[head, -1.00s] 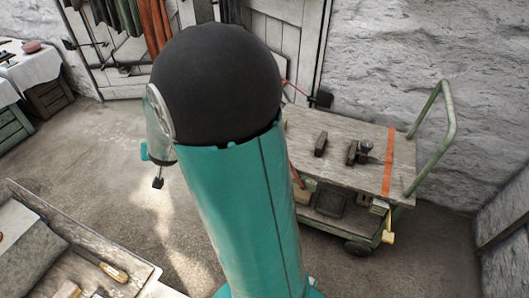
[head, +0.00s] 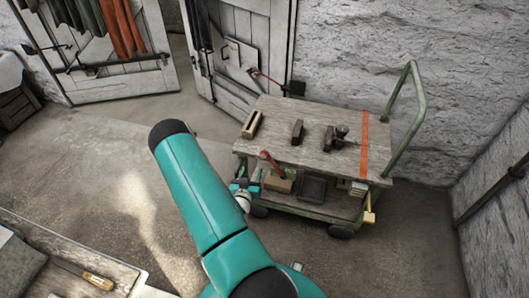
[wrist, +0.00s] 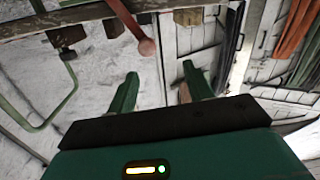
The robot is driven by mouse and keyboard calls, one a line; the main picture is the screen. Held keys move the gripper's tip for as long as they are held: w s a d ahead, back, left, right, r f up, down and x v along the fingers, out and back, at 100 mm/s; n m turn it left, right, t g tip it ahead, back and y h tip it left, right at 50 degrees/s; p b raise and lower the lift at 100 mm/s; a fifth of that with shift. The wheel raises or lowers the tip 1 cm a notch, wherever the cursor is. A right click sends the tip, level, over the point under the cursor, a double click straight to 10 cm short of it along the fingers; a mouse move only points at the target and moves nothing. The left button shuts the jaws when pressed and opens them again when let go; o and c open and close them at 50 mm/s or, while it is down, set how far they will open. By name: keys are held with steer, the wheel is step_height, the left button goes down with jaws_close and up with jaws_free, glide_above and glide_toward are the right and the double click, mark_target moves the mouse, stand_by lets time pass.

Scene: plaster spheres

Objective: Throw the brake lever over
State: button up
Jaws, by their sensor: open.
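The brake lever is a red lever (head: 271,159) with a rounded knob, at the near left side of the green-framed cart (head: 335,115). In the wrist view the red lever (wrist: 126,18) comes in from the top edge, and its knob is just beyond the gap between my fingers. My gripper (head: 245,186) is beside the cart's near left corner, small and partly hidden by my own arm in the head view. In the wrist view my gripper (wrist: 160,83) has its two green fingers apart, with nothing between them. I cannot tell its exact distance from the knob.
Wooden blocks (head: 251,124) and dark tools (head: 328,138) lie on the cart top. A green push handle (head: 410,110) rises at its right. A bench with a chisel (head: 97,280) is at the lower left. Doors (head: 240,50) stand behind; floor left of the cart is clear.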

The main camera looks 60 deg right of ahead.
mark_target(265, 151)
steer(key=shift+h, duration=0.3)
steer(key=x, duration=0.4)
steer(key=s+x, duration=0.1)
steer(key=x, duration=0.4)
steer(key=s+f+x, duration=0.1)
steer(key=x, duration=0.3)
steer(key=shift+s+d, duration=0.15)
steer(key=shift+d, duration=0.25)
jaws_close()
